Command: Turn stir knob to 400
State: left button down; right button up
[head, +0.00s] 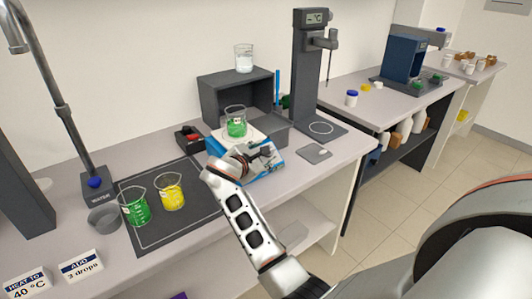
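A blue device with a pale top plate (262,172), which looks like the stirrer, sits on the bench in the head view. A beaker of green liquid (236,127) stands on its top. One arm, which appears to be my right, reaches up from the lower right, and its gripper (264,151) is at the device's front, just right of and below the beaker. The gripper is small and partly hidden by its own wrist, so its opening cannot be told. The stir knob and its setting cannot be made out behind the wrist and gripper. My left gripper is not in view.
Left of the device, beakers of green (135,210) and yellow liquid (172,194) stand on a dark mat (160,236). A dark grey shelf box (213,99) is behind the device, with a tall grey stand (306,75) to its right. A flat grey plate (315,153) lies at right.

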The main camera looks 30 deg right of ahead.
jog(key=v, duration=0.5)
dwell(0.5)
